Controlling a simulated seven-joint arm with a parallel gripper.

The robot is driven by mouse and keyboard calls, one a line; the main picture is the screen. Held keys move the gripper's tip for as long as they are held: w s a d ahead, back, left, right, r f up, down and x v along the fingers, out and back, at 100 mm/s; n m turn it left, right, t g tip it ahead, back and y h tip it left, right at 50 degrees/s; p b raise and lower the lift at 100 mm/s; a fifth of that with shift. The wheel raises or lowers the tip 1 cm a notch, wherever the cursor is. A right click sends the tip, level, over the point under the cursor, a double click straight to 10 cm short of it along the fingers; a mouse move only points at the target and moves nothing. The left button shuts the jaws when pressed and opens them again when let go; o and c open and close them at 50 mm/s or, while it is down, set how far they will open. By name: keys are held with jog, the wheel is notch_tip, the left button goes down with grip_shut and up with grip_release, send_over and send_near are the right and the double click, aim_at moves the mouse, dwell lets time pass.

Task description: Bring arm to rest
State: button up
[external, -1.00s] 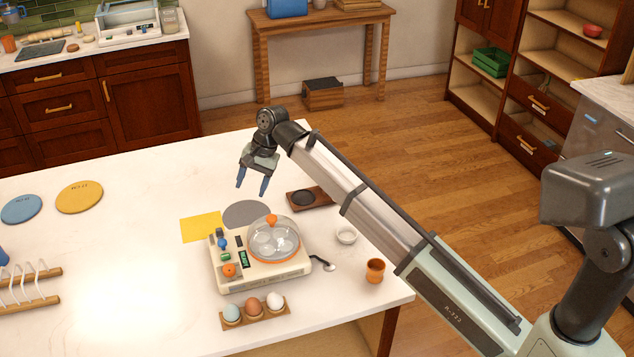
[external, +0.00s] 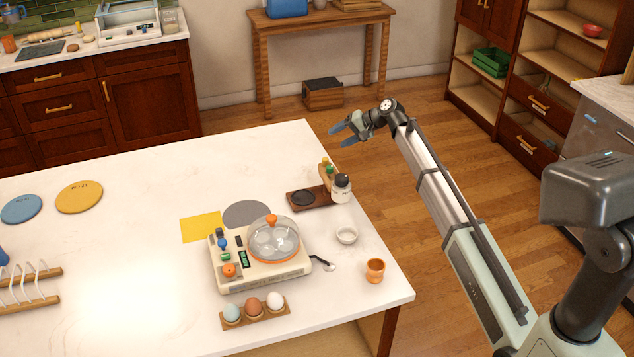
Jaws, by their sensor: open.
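My gripper (external: 342,133) is open and empty. Its blue-tipped fingers point left, and it is raised in the air near the far right corner of the white table (external: 140,250) in the picture. My arm reaches up from the lower right, to the right of the table edge. Nothing is between the fingers, and the gripper appears apart from every object.
Wooden shelves (external: 520,75) stand behind right.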

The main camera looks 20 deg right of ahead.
jog(key=s+d+f, duration=0.2)
jog(key=d+f, duration=0.2)
jog(key=f, duration=0.6)
jog(key=s+f+g+h, duration=0.2)
jog(key=s+f, duration=0.6)
jog(key=f, duration=0.3)
jog(key=s+a+f+g+h, duration=0.1)
jog(key=s+f+g, duration=0.1)
jog(key=s+f, duration=0.65)
jog(key=s+f+g+h, duration=0.2)
jog(key=s+f, duration=0.5)
jog(key=f, duration=0.6)
jog(key=s+d+f+n+g+h, duration=0.1)
jog(key=s+f, duration=0.4)
jog(key=s, duration=1)
jog(key=s+d+f+n+g+h, duration=0.1)
jog(key=s+f, duration=0.5)
jog(key=s, duration=0.9)
jog(key=s+d+f+n+g+h, duration=0.1)
jog(key=s+f+g, duration=0.3)
jog(key=s, duration=1.2)
notch_tip(320, 180, down, 2)
jog(key=shift+d+f+n+g+h, duration=0.2)
jog(key=shift+d+n+g+h, duration=0.15)
jog(key=shift+d+n, duration=0.55)
jog(key=shift+s, duration=0.1)
